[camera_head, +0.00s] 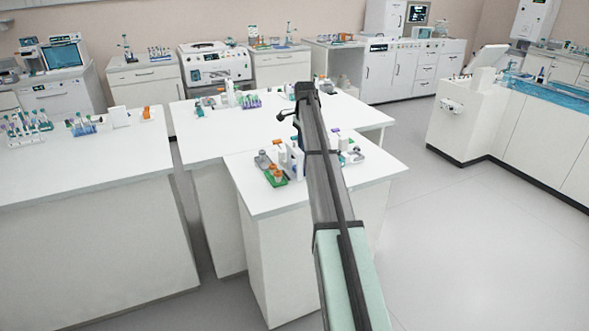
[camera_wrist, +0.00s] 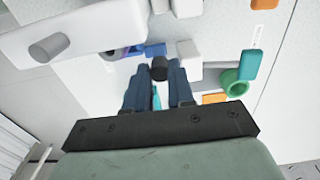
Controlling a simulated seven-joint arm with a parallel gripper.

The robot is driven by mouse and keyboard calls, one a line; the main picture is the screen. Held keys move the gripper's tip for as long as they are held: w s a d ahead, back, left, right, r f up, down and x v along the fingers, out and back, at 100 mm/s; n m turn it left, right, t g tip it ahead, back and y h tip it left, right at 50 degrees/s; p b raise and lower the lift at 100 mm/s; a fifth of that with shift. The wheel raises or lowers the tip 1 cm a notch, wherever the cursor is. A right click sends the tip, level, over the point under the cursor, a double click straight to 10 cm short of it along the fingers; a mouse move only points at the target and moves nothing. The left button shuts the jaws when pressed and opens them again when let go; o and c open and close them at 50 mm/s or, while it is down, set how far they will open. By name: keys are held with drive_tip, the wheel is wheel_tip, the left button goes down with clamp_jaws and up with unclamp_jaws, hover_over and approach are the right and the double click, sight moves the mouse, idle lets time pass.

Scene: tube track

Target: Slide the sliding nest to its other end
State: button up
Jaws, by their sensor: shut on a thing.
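In the wrist view my gripper (camera_wrist: 160,72) has its two dark blue fingers on either side of a short dark round knob (camera_wrist: 159,66), shut on it. I take this knob to be the handle of the sliding nest; the nest body and its track cannot be told apart clearly. White blocks (camera_wrist: 186,52) and a blue block (camera_wrist: 154,49) lie just beyond the fingertips. A thin cyan piece (camera_wrist: 156,97) shows between the fingers. In the head view my arm hides the gripper and the knob.
A white block with a grey peg (camera_wrist: 48,47) is at left. In the head view, a green tray (camera_head: 277,182) sits on the near white bench (camera_head: 250,202), whose front is clear.

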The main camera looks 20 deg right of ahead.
drive_tip(key=shift+d, duration=2.05)
drive_tip(key=o, duration=0.6)
drive_tip(key=shift+a, duration=0.1)
drive_tip(key=shift+o, duration=0.2)
wheel_tip(320, 180, up, 5)
drive_tip(key=shift+o, duration=0.5)
